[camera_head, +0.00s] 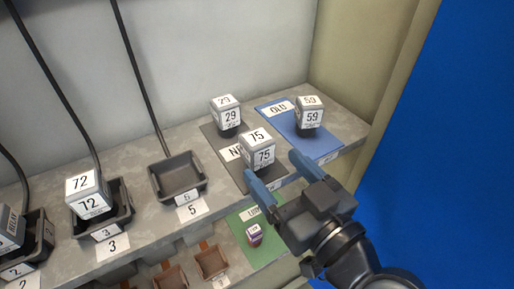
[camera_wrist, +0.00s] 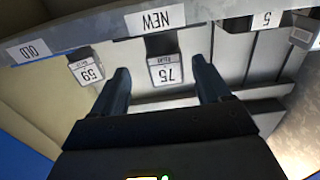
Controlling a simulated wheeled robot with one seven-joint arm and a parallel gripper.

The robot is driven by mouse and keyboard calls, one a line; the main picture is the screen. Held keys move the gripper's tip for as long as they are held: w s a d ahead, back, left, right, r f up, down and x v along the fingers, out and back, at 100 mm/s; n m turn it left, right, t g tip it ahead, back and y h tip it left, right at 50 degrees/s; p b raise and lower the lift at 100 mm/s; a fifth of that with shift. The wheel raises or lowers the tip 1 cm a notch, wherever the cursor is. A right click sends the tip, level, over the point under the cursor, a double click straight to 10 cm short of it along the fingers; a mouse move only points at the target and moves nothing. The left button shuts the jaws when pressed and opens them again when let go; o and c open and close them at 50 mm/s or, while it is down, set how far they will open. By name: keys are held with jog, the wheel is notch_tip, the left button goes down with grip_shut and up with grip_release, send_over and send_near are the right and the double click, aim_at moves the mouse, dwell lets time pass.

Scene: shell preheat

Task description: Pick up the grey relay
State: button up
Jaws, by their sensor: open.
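Several block-shaped relays carry white number labels. Relay 75 (camera_head: 257,150) stands at the front of the dark grey NEW mat (camera_head: 215,140), with relay 29 (camera_head: 229,117) behind it. Relay 59 (camera_head: 309,112) stands on the blue OLD mat (camera_head: 325,143). Relay 72 (camera_head: 88,194) sits in socket 3 at left. The labels hide much of the casings, so I cannot tell which is the grey relay. My gripper (camera_head: 276,169) is open in front of relay 75, slightly right of it. In the wrist view, relay 75 (camera_wrist: 165,71) shows between the spread fingers.
Socket 5 (camera_head: 176,178) is empty on the shelf, left of the mats. A small purple item (camera_head: 254,235) stands on a green mat (camera_head: 270,249) on the lower level, below my gripper. Black cables hang at left. A beige side wall (camera_head: 372,75) bounds the shelf at right.

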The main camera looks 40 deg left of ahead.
aim_at(264, 160)
jog(key=x, duration=0.1)
jog(key=p+x, duration=0.1)
jog(key=x, duration=0.1)
jog(key=p+x, duration=0.1)
jog(key=x, duration=0.1)
jog(key=shift+s+a+r, duration=0.2)
jog(key=shift+s+r, duration=0.05)
jog(key=shift+r, duration=0.05)
jog(key=shift+w+a+f, duration=0.1)
jog(key=shift+a, duration=0.1)
jog(key=shift+c, duration=0.2)
jog(key=c, duration=1.1)
